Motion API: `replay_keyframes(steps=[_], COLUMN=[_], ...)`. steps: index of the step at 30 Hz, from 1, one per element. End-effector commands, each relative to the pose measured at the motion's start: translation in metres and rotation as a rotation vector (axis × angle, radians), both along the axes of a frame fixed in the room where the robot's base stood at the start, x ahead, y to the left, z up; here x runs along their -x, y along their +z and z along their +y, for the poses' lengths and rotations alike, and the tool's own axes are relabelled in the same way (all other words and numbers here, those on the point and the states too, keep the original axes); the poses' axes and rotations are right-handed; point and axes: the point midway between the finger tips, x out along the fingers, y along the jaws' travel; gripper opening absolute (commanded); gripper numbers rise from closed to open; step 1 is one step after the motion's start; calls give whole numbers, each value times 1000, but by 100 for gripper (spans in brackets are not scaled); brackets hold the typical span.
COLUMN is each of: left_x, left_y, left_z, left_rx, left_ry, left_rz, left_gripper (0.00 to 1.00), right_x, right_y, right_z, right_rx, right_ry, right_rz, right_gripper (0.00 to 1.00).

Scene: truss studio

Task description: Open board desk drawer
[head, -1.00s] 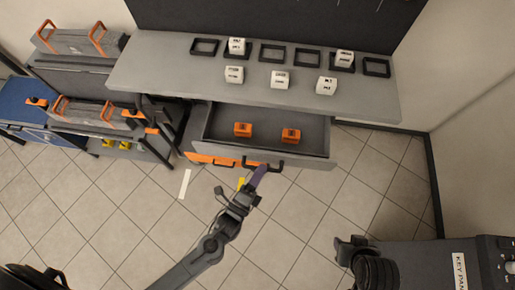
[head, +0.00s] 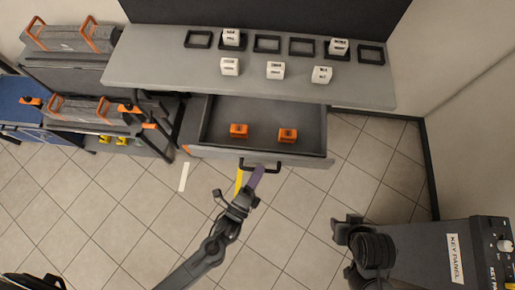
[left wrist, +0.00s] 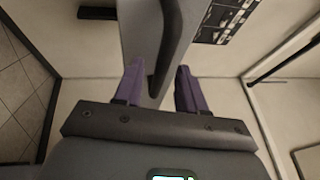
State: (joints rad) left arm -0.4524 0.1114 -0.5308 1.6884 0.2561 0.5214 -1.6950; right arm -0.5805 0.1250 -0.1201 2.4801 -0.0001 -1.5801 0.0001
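The desk (head: 150,62) has a grey drawer (head: 262,113) standing open below its top, with two orange blocks (head: 239,130) (head: 288,135) inside. The drawer's dark bar handle (head: 260,166) is on its front. My left gripper (head: 247,178) is just below the handle, its yellow and purple fingers apart. In the left wrist view, the handle (left wrist: 166,45) runs between the spread purple fingers of my left gripper (left wrist: 158,85), which are not closed on it. Whether a finger touches it is unclear.
White cubes (head: 275,70) and black square frames (head: 267,44) are on the desk top. A grey case with orange handles (head: 88,115) is on a rack at left. A box labelled KEY PANEL (head: 450,255) is at lower right.

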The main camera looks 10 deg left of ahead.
Motion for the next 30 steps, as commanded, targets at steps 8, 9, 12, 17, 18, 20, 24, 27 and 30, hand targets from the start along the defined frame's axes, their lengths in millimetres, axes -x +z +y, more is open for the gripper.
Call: replay_keyframes(steps=[8,9,12,17,18,20,24,27,30], left_x=[3,5,16,40,48,57,78,90,97], left_y=[-1,-2,-4,-8,-10,-11,-15,-17,-18], left_z=[1,2,5,11,13,16,22,25,27], left_rx=[0,-1,-2,-1,-1,-1,-2,-1,0], left_ry=[0,-1,-1,-2,-2,-2,-2,0,-1], left_rz=[1,2,4,4,4,4,3,2,1], left_gripper=[40,40,40,40,40,40,40,40,40], right_x=[0,0,0,0,0,0,0,0,0], right_y=[0,0,0,-1,-1,-1,-2,-2,-3], right_z=[0,0,0,1,1,1,2,2,2], right_rx=[1,1,0,-3,-4,-5,-8,-8,-8], right_ry=[1,1,0,-2,-3,-4,-5,-6,-6], right_rz=[0,0,0,-1,0,0,-1,-1,-1], right_gripper=[43,43,43,43,43,43,43,43,43])
